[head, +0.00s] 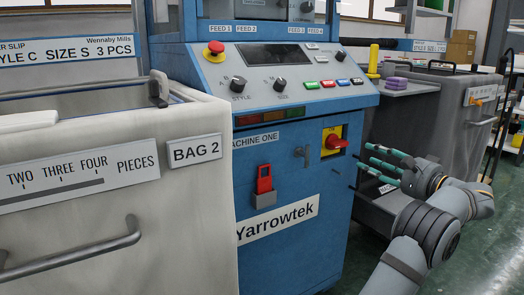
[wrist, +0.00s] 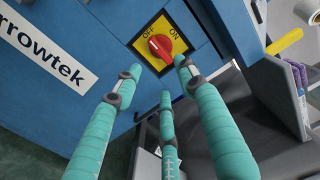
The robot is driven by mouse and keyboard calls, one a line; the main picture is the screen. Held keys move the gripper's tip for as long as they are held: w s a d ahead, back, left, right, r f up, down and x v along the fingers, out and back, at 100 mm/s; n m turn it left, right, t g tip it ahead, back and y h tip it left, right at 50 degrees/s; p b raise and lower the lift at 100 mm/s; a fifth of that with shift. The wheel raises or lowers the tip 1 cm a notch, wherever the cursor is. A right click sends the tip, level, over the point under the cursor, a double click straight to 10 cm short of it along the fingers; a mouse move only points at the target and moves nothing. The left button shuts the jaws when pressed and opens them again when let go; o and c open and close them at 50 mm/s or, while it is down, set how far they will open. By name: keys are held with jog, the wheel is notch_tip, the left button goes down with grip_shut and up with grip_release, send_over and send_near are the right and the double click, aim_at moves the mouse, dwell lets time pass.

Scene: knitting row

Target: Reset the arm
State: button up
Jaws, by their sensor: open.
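My gripper (head: 376,161) has teal padded fingers and is at the right front of the blue knitting machine (head: 300,210). It also shows in the wrist view (wrist: 155,85), with its fingers spread apart, open and empty. The red rotary switch (head: 336,142) on a yellow plate is just beyond the fingertips. In the wrist view the switch (wrist: 159,45) sits between OFF and ON labels, in front of the fingers. Whether any fingertip touches the switch is unclear, but no finger is closed around it.
A pale bin marked BAG 2 (head: 120,165) stands at the left. A grey bin (head: 440,120) and a shelf with purple items (head: 396,83) are at the right. A red lockout-like tag (head: 264,180) hangs on the machine front. Green floor (head: 485,250) is clear at the lower right.

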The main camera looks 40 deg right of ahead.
aim_at(342, 147)
jog(key=w, duration=0.3)
jog(key=w+d, duration=0.1)
jog(key=w, duration=0.3)
jog(key=w+d, duration=0.1)
jog(key=w, duration=0.3)
jog(key=s+a, duration=0.2)
jog(key=s, duration=1)
jog(key=w, duration=0.4)
jog(key=w+d, duration=0.1)
jog(key=w, duration=0.7)
jog(key=shift+w+d, duration=0.1)
jog(key=shift+d, duration=0.3)
jog(key=shift+r+m+p, duration=0.25)
jog(key=shift+m+p, duration=0.35)
jog(key=shift+p, duration=0.35)
jog(key=shift+f+m+p, duration=0.1)
jog(key=shift+m+p, duration=0.45)
jog(key=shift+m, duration=0.15)
jog(key=shift+f+m, duration=0.15)
jog(key=shift+m, duration=0.15)
